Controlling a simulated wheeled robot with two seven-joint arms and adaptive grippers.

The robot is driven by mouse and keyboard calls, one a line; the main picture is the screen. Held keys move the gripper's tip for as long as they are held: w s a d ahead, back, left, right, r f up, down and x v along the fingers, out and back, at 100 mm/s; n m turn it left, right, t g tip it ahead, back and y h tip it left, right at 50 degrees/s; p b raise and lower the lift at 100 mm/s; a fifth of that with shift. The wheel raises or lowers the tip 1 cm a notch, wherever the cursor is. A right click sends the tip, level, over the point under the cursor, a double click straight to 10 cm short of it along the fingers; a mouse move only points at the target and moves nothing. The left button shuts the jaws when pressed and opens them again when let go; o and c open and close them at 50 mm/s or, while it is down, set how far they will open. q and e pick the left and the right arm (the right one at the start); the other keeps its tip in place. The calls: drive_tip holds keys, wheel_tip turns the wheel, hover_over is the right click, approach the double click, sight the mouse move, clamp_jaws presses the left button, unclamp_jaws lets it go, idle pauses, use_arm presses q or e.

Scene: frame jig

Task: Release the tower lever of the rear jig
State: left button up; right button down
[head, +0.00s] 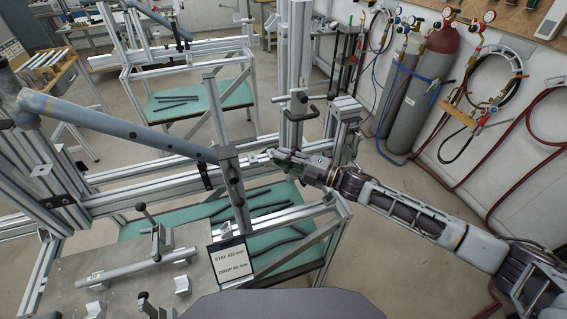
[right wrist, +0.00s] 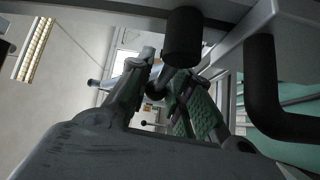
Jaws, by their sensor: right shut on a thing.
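My right gripper (head: 280,158) reaches in from the right to the foot of the tall aluminium tower (head: 295,55). It is shut on what looks like the tower lever, which its fingers mostly hide. In the right wrist view the fingers (right wrist: 165,95), one grey and one with a green ribbed pad, close around a small dark end. A black cylinder (right wrist: 182,38) and a bent black bar (right wrist: 262,95) stand close to them. Just above the gripper in the head view, a dark clamp part (head: 300,113) sits on the tower. My left gripper is not in view.
A grey-blue tube (head: 120,128) slopes across the jig to an upright post (head: 235,190). A green shelf (head: 280,250) holds dark tubes. Gas cylinders (head: 425,90) and hoses line the right wall.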

drive_tip(key=shift+d+r+m+t+y+b, duration=0.1)
drive_tip(key=shift+r+m+t+y+b, duration=0.25)
drive_tip(key=shift+m+b, duration=0.5)
drive_tip(key=shift+d+r+m+t+y+b, duration=0.15)
drive_tip(key=shift+m+t+y+b, duration=0.35)
drive_tip(key=shift+b, duration=0.65)
drive_tip(key=shift+r+m, duration=0.15)
drive_tip(key=shift+m, duration=0.1)
drive_tip(key=shift+w+d+r+m+t+y+b, duration=0.1)
drive_tip(key=shift+r+m+t+y+b, duration=0.2)
drive_tip(key=shift+m+t+b, duration=0.4)
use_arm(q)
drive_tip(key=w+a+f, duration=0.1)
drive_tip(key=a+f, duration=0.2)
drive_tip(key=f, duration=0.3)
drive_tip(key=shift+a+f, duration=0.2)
use_arm(e)
drive_tip(key=shift+d+r, duration=0.1)
drive_tip(key=shift+r, duration=0.05)
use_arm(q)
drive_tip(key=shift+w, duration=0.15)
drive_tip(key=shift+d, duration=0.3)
use_arm(e)
drive_tip(key=c, duration=1.5)
unclamp_jaws()
drive_tip(key=shift+c, duration=0.2)
